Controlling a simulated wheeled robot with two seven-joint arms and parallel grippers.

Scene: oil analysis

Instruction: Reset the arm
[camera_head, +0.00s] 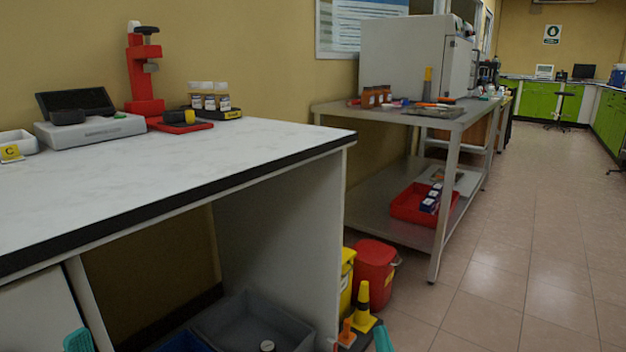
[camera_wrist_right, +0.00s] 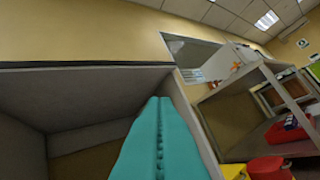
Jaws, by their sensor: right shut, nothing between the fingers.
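My right gripper (camera_head: 382,339) shows as a teal tip at the bottom edge of the head view, right of the white bench's end panel and close to the orange and yellow cones. In the right wrist view its teal fingers (camera_wrist_right: 159,135) lie together along their length with nothing between them.
The white bench (camera_head: 190,160) fills the left, holding a red press (camera_head: 143,75), a scale (camera_head: 90,130) and sample bottles (camera_head: 208,97). Beneath it is a grey bin (camera_head: 250,325). A red bucket (camera_head: 374,267) and yellow cone (camera_head: 363,309) stand beside it. The tiled floor at right is clear.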

